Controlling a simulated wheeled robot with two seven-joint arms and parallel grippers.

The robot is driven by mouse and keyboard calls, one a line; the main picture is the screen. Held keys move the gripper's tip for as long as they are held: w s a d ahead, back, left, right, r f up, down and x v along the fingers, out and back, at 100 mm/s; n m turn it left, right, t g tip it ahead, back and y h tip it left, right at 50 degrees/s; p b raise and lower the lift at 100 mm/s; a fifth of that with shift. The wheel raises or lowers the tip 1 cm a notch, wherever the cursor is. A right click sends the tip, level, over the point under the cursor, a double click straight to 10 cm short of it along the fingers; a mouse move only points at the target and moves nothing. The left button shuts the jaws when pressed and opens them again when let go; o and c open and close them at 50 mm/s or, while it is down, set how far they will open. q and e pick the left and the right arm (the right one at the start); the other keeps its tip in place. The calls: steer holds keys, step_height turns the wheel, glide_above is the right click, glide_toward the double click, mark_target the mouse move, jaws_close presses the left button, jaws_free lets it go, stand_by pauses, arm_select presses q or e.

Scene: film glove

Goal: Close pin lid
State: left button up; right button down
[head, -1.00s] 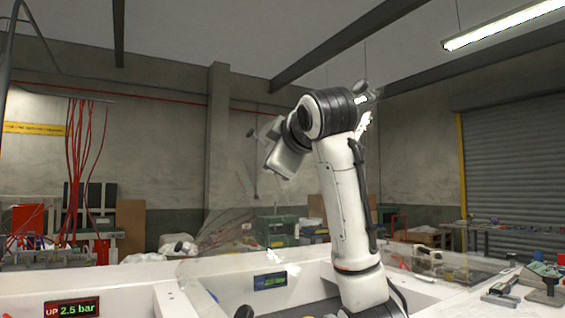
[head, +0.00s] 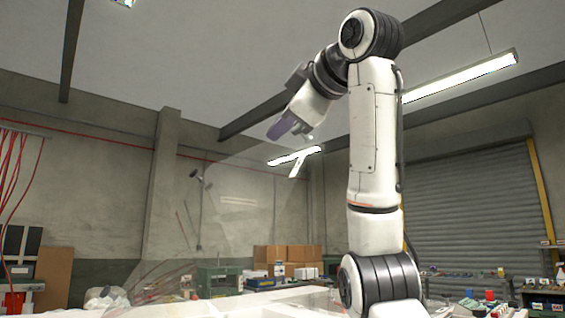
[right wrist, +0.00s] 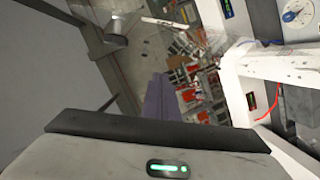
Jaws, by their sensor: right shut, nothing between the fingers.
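A clear, see-through lid (head: 225,205) stands raised and tilted in the middle of the head view. Its outline is faint against the wall. A dark knob-like fitting (head: 200,179) shows near its upper left. My right gripper (head: 281,130) has purple fingers, shut and empty, near the lid's upper right part. I cannot tell whether they touch it. The purple fingers also show in the right wrist view (right wrist: 160,98), pointing away over the floor. The white housing (head: 270,306) below the lid shows only at the bottom edge. My left gripper is out of view.
In the right wrist view, a white frame (right wrist: 262,68) with a round gauge (right wrist: 297,14) lies at the right. Brown boxes (head: 290,256) stand far back. A grey roller shutter (head: 470,200) closes the right wall. The air above the lid looks free.

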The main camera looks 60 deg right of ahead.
steer(key=s+d+r, duration=0.1)
steer(key=s+r, duration=0.1)
steer(key=s, duration=0.1)
steer(key=p, duration=0.6)
glide_above(287, 171)
steer(key=w+a, duration=0.1)
steer(key=a, duration=0.2)
steer(key=f, duration=0.2)
steer(key=shift+s+d+f, duration=0.25)
steer(key=shift+d+f, duration=0.2)
steer(key=shift+d, duration=0.3)
steer(key=shift+s+d+f, duration=0.2)
steer(key=shift+d+f, duration=0.25)
steer(key=shift+d, duration=0.25)
